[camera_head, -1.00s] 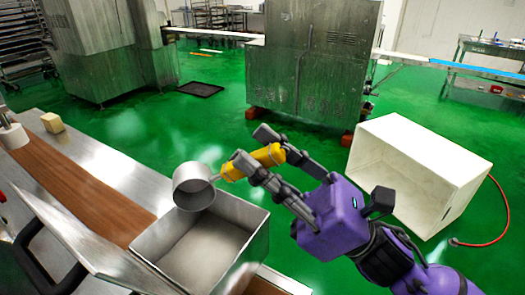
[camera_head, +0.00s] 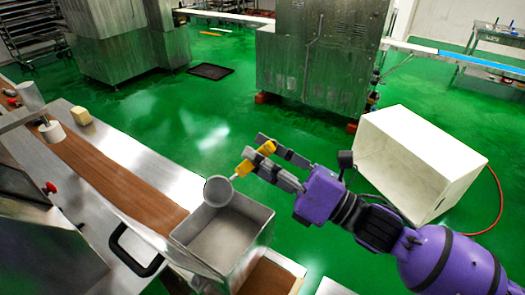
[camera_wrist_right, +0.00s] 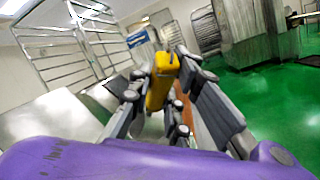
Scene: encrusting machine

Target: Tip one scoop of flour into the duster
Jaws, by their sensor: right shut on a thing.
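My right gripper (camera_head: 270,162) is shut on the yellow handle of a metal scoop (camera_head: 218,191). The scoop's round cup is over the left rim of an open metal box, the duster (camera_head: 262,222), at its far left corner. The handle (camera_head: 257,156) slants up and to the right from the cup. In the right wrist view, the yellow handle (camera_wrist_right: 161,80) is between the fingers of my right gripper (camera_wrist_right: 170,75). The cup's contents are not clear, and no flour can be made out in the box. My left gripper is not in view.
A brown belt (camera_head: 120,180) runs along a steel machine on the left, with a pale block (camera_head: 81,115) beside it. A large white crate (camera_head: 410,165) stands on the green floor at right, near my right arm. Steel cabinets stand behind.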

